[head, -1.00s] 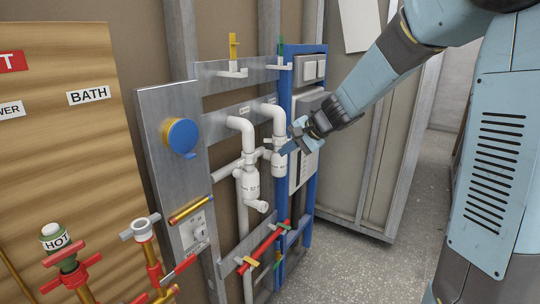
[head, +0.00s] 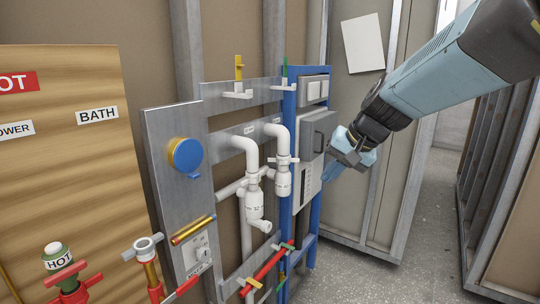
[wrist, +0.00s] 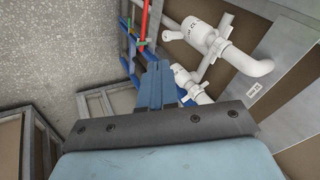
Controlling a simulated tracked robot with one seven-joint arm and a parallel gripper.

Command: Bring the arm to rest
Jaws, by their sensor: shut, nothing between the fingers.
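My gripper (head: 332,170) is on the right side of the head view, in front of the grey box on the blue frame. Its light blue fingers point down and to the left and are closed together with nothing between them. In the wrist view the closed fingers (wrist: 158,84) show at the middle, with the blue frame and white pipes beyond. My arm comes in from the upper right. I cannot tell the exact gap between the fingertips and the box.
White pipes (head: 284,150), a blue frame (head: 289,102) and a grey box (head: 325,130) stand close to the left of my gripper. A blue round knob (head: 186,156) is on a metal panel. Red-handled valves (head: 72,292) are at lower left. Speckled floor (head: 350,276) is open at lower right.

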